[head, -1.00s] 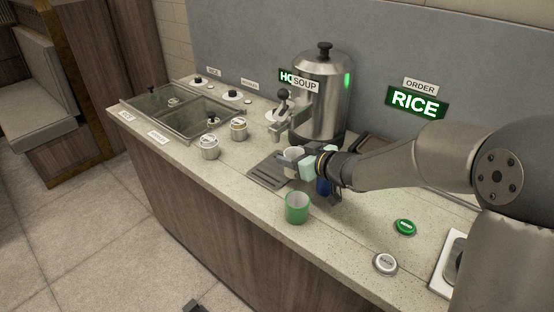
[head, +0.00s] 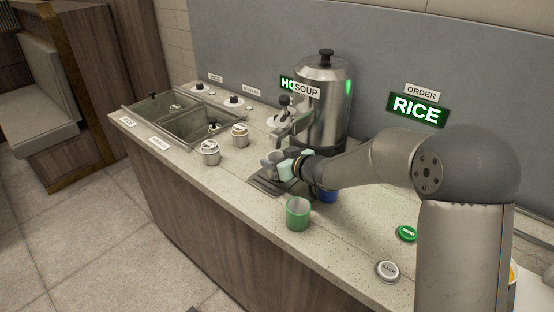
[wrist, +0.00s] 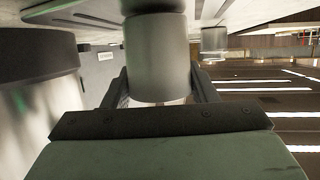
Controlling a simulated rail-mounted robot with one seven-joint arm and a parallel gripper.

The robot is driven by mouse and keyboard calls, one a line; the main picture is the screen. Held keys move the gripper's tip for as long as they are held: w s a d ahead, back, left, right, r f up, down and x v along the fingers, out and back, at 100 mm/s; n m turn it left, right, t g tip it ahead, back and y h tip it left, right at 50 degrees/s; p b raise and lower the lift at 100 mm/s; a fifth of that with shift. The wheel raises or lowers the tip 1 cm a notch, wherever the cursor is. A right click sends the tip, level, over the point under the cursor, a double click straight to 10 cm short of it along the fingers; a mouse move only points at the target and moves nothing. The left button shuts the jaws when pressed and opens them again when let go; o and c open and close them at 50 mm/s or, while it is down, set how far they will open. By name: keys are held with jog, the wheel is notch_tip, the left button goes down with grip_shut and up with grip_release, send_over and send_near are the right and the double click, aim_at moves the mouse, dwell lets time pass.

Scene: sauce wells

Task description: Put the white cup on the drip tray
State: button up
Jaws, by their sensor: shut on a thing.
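The white cup (head: 271,162) is in my gripper (head: 281,163), held upright as far as the head view shows, over the drip tray (head: 263,186) in front of the soup urn. In the wrist view the cup (wrist: 157,60) sits between the two fingers (wrist: 158,88), which are shut on it. My gripper and wrist hide part of the cup and the tray's right side. I cannot tell whether the cup's base touches the tray.
The steel soup urn (head: 322,105) stands behind the tray, its tap reaching out near the cup. A green cup (head: 298,214) stands in front, and a blue cup (head: 327,195) is partly hidden under my arm. Lidded pots (head: 209,153) and sunken wells (head: 190,122) lie to the left.

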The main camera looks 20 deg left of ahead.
jog(key=shift+f, duration=0.1)
jog(key=o, duration=1.1)
jog(key=shift+r, duration=0.25)
jog(key=v, duration=1.2)
jog(key=shift+p, duration=0.35)
jog(key=shift+f, duration=0.15)
